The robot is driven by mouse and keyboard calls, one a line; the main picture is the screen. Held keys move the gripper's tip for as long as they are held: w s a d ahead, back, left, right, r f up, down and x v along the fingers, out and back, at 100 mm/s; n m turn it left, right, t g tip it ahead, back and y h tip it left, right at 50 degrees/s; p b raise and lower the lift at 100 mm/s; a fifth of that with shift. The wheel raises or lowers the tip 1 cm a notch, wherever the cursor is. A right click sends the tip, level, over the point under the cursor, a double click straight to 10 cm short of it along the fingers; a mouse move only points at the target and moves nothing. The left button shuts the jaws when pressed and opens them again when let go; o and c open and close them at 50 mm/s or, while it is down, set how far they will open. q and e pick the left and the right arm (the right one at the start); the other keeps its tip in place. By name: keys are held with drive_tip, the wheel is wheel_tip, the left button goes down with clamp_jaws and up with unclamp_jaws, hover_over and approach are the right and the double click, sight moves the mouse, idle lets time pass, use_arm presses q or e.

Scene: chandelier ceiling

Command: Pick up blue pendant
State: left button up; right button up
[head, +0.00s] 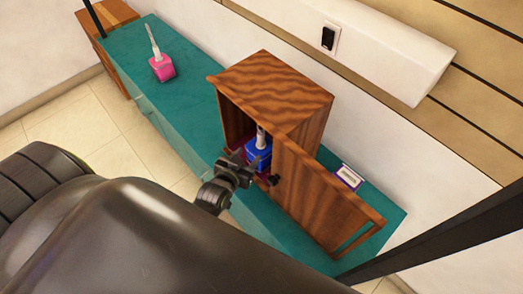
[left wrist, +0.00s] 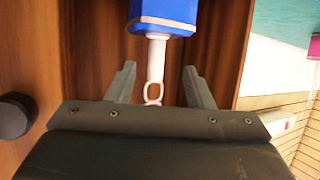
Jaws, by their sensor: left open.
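The blue pendant (head: 258,156) is a blue block with a white stem, inside the open wooden cabinet (head: 270,88). In the left wrist view, the blue pendant (left wrist: 165,12) is at the top, and its white stem ends in a loop. My left gripper (head: 241,166) is at the cabinet opening, beside the pendant. In the left wrist view, my left gripper (left wrist: 158,67) is open, with the stem and loop showing between its fingers, not gripped. My right gripper is not in view.
The cabinet door (head: 318,195) stands open to the right of my gripper, with a dark knob. A small purple and white item (head: 348,176) lies behind the door. The counter's left part is mostly clear.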

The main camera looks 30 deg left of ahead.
sight(260, 142)
use_arm(q)
drive_tip(key=x, duration=0.4)
drive_tip(key=shift+w+f, duration=0.1)
drive_tip(key=shift+w, duration=0.2)
drive_tip(key=shift+r+x, duration=0.2)
drive_tip(key=shift+x, duration=1.2)
drive_tip(key=shift+r+x, duration=0.2)
drive_tip(key=shift+x, duration=1.15)
drive_tip(key=shift+w+d, duration=0.2)
clamp_jaws()
drive_tip(key=shift+r, duration=0.1)
